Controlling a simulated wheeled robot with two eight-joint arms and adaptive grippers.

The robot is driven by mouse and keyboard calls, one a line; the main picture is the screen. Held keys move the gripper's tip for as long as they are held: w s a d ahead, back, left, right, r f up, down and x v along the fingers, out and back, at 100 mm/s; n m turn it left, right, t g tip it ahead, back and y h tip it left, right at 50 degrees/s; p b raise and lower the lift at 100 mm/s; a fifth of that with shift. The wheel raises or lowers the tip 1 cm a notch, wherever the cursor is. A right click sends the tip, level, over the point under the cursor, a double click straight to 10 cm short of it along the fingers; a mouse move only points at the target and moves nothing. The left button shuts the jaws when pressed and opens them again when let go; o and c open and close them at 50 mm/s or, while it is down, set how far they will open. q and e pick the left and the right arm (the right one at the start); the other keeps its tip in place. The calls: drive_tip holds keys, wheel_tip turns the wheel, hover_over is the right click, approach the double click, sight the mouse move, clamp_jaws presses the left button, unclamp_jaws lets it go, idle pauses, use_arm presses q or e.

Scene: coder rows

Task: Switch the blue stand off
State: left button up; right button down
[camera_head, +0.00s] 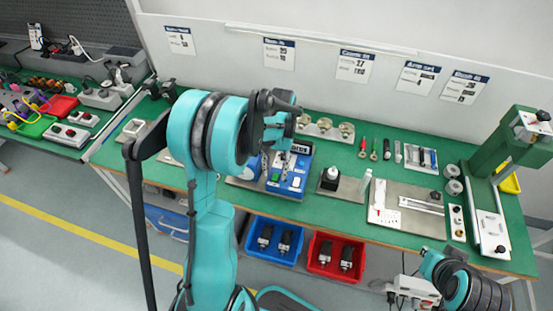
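The blue stand (298,188) sits on the green bench near the middle of the view. It has a small dark display at its upper right, and small controls and pale parts on its face. My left arm rises in front of its left part and hides some of it. My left gripper (275,160) is over the upper left part of the stand, pointing down. I cannot tell whether its fingers touch the stand or how far apart they are. My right arm shows only as links at the lower right, and its gripper is not in view.
Right of the stand on the green bench (330,215) are a dark-topped bottle, a metal plate (405,222) and a green press (500,150). Brass parts (325,127) stand behind. Blue (270,248) and red (318,266) bins sit below the front edge. Another bench is at left.

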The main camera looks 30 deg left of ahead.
use_arm(q)
drive_tip(key=v, duration=1.1)
drive_tip(key=s+d+r+m+t, duration=0.2)
drive_tip(key=s+d+t, duration=0.8)
drive_tip(key=s, duration=0.4)
drive_tip(key=shift+d+m+y, duration=0.3)
drive_tip(key=shift+d+m, duration=0.1)
drive_tip(key=shift+d, duration=0.25)
drive_tip(key=shift+r, duration=0.1)
